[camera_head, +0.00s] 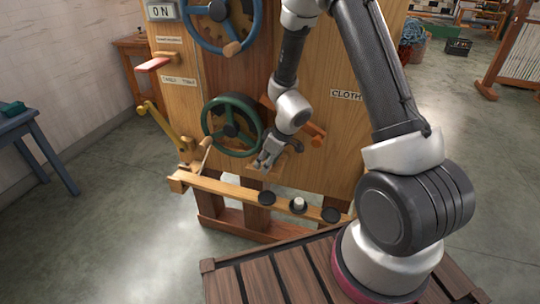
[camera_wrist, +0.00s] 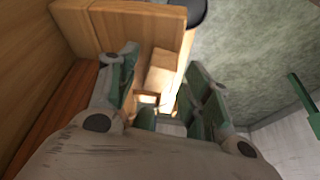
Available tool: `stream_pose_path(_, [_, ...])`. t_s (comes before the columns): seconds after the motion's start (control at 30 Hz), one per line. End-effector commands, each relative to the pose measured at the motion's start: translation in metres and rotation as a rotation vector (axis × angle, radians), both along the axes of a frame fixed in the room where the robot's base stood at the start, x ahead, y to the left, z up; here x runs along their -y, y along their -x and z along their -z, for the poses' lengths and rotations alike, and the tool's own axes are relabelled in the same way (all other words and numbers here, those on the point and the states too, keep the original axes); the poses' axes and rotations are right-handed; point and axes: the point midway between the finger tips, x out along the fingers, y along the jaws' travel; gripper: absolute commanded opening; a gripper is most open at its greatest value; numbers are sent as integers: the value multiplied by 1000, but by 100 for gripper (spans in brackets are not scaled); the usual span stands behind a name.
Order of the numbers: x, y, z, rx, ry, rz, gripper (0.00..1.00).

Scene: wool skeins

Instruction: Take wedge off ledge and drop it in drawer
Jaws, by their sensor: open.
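My gripper (camera_head: 266,160) is at the front of the upright wooden panel, just right of and below the green wheel, over a small wooden shelf (camera_head: 280,168) that looks like the ledge. In the wrist view my gripper (camera_wrist: 166,92) has its green-padded fingers spread apart. A small pale wooden block (camera_wrist: 161,70), probably the wedge, shows in the gap between the fingers. I cannot tell whether either finger touches it. The wedge cannot be made out in the head view, where the gripper covers that spot. I cannot identify the drawer for certain in either view.
A green wheel (camera_head: 232,125) and a yellow lever (camera_head: 163,124) are left of my gripper. A wooden rail (camera_head: 226,190) with dark round pieces (camera_head: 267,198) runs below it. An orange-brown bar (camera_head: 311,129) is close on the right. Open floor lies left.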

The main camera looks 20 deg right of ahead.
Motion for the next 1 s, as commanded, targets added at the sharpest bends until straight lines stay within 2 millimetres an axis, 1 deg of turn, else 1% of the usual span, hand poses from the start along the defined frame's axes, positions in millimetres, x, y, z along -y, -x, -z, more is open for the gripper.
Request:
stream_pose_path(0.17, [6,7,-26,5,1,-2,49])
stream_pose_path(0.4, [19,22,-74,5,0,-2,49])
stream_pose_path(0.53, [25,28,-93,4,-1,-2,49])
stream_pose_path(0.7, [29,32,-106,2,0,-1,49])
stream_pose_path(1.0, [30,33,-107,0,0,0,49])
